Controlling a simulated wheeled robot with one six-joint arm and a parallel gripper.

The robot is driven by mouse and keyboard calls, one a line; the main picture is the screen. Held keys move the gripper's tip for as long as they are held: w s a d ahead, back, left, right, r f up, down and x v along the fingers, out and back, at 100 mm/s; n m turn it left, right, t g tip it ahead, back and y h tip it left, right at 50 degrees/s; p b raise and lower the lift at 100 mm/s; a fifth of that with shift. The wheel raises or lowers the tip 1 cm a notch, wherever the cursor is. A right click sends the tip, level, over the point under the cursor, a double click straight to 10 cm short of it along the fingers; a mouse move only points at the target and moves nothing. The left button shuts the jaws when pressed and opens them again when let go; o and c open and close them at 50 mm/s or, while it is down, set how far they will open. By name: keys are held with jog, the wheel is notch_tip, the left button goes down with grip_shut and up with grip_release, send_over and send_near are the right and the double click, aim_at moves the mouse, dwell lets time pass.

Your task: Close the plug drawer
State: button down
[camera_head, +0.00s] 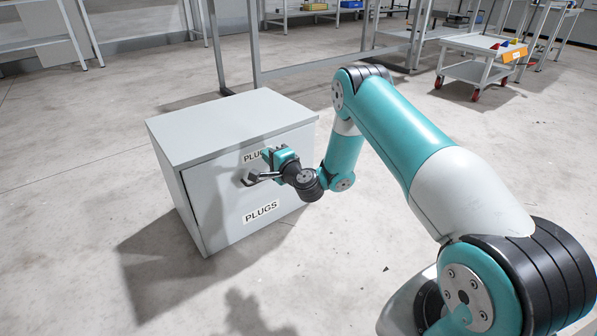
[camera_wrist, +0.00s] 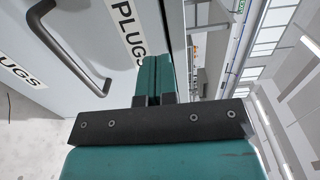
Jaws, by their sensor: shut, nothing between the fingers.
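The plug drawer is a light grey front (camera_head: 225,205) on a low grey cabinet (camera_head: 215,125). It carries two PLUGS labels and a dark bar handle (camera_head: 250,180) between them. A thin dark seam runs along the front's left edge; I cannot tell whether the front stands slightly out. My gripper (camera_head: 268,153) is at the front's upper right, by the upper label, partly covering it. In the wrist view its teal fingers (camera_wrist: 153,75) are together and empty, pointing along the front. The handle (camera_wrist: 70,48) lies left of them, not gripped. Whether the fingertips touch the front is unclear.
The cabinet stands on a bare concrete floor (camera_head: 75,150), with free room in front and to its left. Grey metal frame legs (camera_head: 252,45) rise behind it. A trolley (camera_head: 477,68) with red wheels stands at the back right.

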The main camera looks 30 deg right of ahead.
jog(key=s+b, duration=0.9)
jog(key=b, duration=0.8)
jog(key=shift+s+d+b, duration=0.15)
jog(key=shift+s+b, duration=0.05)
jog(key=shift+b, duration=0.1)
